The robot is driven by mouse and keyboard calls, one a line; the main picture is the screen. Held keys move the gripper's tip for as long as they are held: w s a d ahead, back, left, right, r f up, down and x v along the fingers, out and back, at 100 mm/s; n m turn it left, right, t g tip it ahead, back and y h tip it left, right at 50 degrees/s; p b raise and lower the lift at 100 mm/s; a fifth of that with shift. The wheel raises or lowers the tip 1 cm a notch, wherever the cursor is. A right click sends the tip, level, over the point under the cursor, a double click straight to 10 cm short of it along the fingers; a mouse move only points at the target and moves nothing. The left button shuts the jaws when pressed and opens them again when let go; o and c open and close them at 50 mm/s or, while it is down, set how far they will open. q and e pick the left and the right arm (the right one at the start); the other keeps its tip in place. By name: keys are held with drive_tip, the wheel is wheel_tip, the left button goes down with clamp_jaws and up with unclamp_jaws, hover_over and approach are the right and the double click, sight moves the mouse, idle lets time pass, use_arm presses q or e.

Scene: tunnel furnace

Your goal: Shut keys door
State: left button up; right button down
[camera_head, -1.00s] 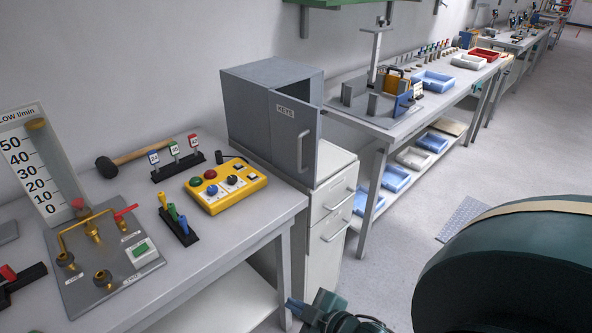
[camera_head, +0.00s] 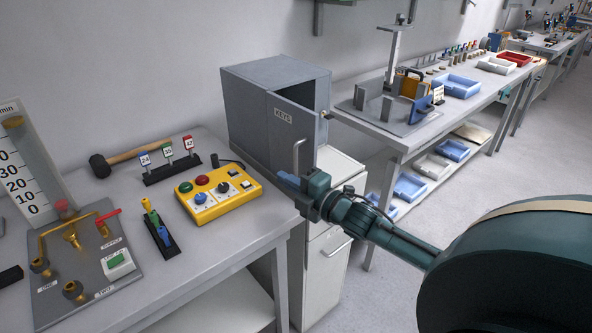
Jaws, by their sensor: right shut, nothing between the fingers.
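The grey keys cabinet (camera_head: 262,88) stands on a white drawer unit beside the workbench. Its keys door (camera_head: 287,127), with a "KEYS" label and an upright bar handle (camera_head: 297,156), stands ajar, with a dark gap at its right side. My right gripper (camera_head: 288,181) is shut and empty, at the lower part of the door just below the handle. Its fingertips overlap the door's lower edge in the picture; I cannot tell whether they touch it. My left gripper is not in view.
The left workbench (camera_head: 210,255) holds a yellow button box (camera_head: 219,194), a mallet (camera_head: 125,158), a tag rack and a flow gauge panel. The white drawer unit (camera_head: 325,262) has protruding handles. Another bench (camera_head: 405,132) with trays stands at right. Grey floor is open further right.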

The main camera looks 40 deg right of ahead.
drive_tip(key=d, duration=0.1)
drive_tip(key=w+d, duration=0.1)
drive_tip(key=d+p, duration=0.1)
drive_tip(key=shift+w+d+f, duration=0.1)
drive_tip(key=shift+w+d, duration=0.2)
drive_tip(key=shift+w, duration=0.05)
drive_tip(key=shift+d, duration=0.15)
